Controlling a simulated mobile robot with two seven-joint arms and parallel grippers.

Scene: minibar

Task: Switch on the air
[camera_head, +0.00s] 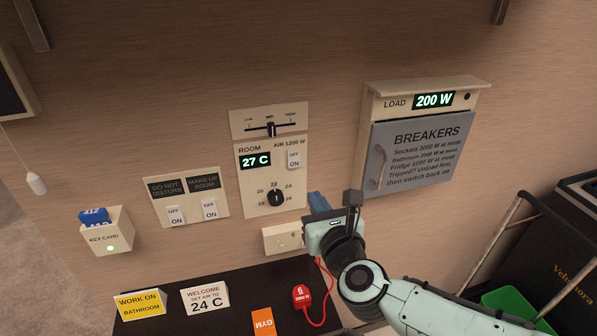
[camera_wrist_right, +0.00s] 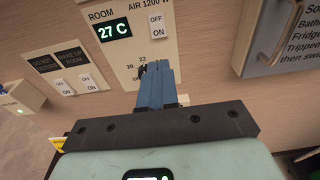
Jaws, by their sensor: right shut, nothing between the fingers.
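The air panel (camera_head: 248,190) on the wall reads ROOM 27 C and AIR 1200 W. Its small white OFF/ON rocker (camera_head: 294,159) sits at the panel's upper right; it also shows in the right wrist view (camera_wrist_right: 157,25). I cannot tell which side is pressed. A black temperature dial (camera_head: 276,198) sits below, and the fingers partly hide it in the wrist view. My right gripper (camera_head: 318,200) is shut and empty, its blue fingers right of the panel's lower part, below the rocker. In the wrist view its fingertips (camera_wrist_right: 157,66) point up toward the panel. My left gripper is not in view.
A slider panel (camera_head: 252,123) is above. The breaker box (camera_head: 416,155), its display (camera_head: 433,100) reading 200 W, is at right. A two-switch panel (camera_head: 186,205) and key card holder (camera_head: 112,238) are at left. A dark counter (camera_head: 235,318) with signs and a red plug (camera_head: 301,293) lies below.

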